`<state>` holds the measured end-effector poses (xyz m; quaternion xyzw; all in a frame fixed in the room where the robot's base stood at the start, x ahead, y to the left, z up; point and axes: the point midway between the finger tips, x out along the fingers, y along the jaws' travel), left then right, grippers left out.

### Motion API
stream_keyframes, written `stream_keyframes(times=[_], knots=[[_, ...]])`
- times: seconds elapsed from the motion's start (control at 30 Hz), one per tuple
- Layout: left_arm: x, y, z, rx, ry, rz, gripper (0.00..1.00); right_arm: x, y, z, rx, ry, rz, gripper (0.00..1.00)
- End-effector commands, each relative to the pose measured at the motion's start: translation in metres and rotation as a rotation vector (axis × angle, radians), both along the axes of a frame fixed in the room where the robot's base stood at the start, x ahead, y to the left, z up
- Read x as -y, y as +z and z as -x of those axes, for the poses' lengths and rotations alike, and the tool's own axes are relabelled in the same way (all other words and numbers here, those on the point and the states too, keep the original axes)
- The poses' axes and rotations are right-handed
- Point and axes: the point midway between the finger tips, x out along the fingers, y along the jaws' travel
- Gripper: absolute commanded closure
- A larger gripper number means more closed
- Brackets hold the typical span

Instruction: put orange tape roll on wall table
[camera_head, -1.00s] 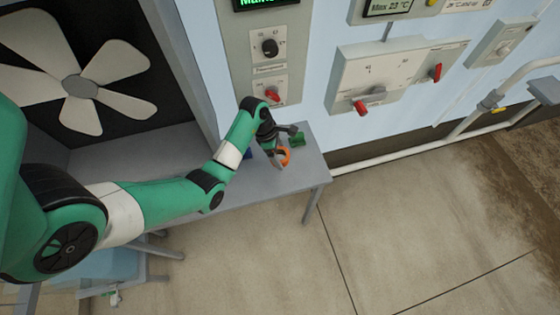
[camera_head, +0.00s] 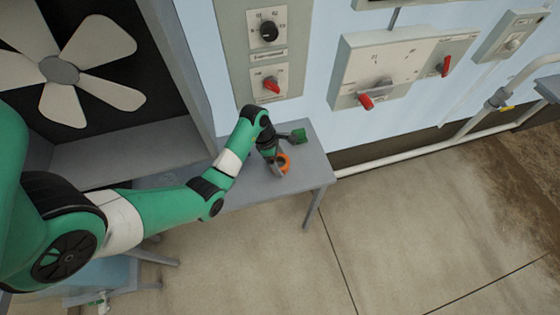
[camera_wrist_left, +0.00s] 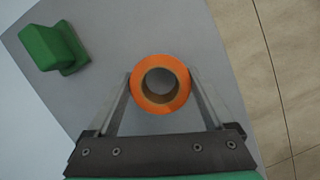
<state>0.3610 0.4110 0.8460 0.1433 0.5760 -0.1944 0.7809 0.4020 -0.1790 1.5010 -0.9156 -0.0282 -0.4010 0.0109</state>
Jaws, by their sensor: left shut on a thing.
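The orange tape roll (camera_head: 284,164) is at the grey wall table (camera_head: 312,172), near its right end. It also shows in the left wrist view (camera_wrist_left: 160,62), seen from above with its round hole facing the camera. My left gripper (camera_head: 279,165) is shut on the roll, with one finger on each side of it in the left wrist view (camera_wrist_left: 160,85). The roll is at or just above the tabletop; I cannot tell if it touches. My right gripper is not in view.
A green object (camera_head: 298,135) stands on the table near the wall, beside the roll; it also shows in the left wrist view (camera_wrist_left: 52,47). Panels with red-handled switches (camera_head: 271,84) are on the wall above. A white pipe (camera_head: 400,157) runs along the wall to the right.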

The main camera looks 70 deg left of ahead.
Motion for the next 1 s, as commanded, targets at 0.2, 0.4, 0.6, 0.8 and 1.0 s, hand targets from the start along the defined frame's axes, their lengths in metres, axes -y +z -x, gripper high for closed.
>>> stream_keyframes(times=[0.2, 0.4, 0.6, 0.8, 1.0], knots=[[0.0, 0.001, 0.0, 0.0, 0.0, 0.0, 0.7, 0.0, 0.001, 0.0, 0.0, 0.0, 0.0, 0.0], [0.0, -0.003, 0.0, 0.0, 0.0, 0.0, 0.7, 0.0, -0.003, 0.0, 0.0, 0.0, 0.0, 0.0], [0.0, -0.007, 0.0, 0.0, 0.0, 0.0, 0.7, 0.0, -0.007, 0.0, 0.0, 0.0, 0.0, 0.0], [0.0, -0.011, 0.0, 0.0, 0.0, 0.0, 0.7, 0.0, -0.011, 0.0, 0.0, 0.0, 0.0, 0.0], [0.0, -0.011, 0.0, 0.0, 0.0, 0.0, 0.0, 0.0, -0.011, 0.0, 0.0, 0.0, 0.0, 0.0]])
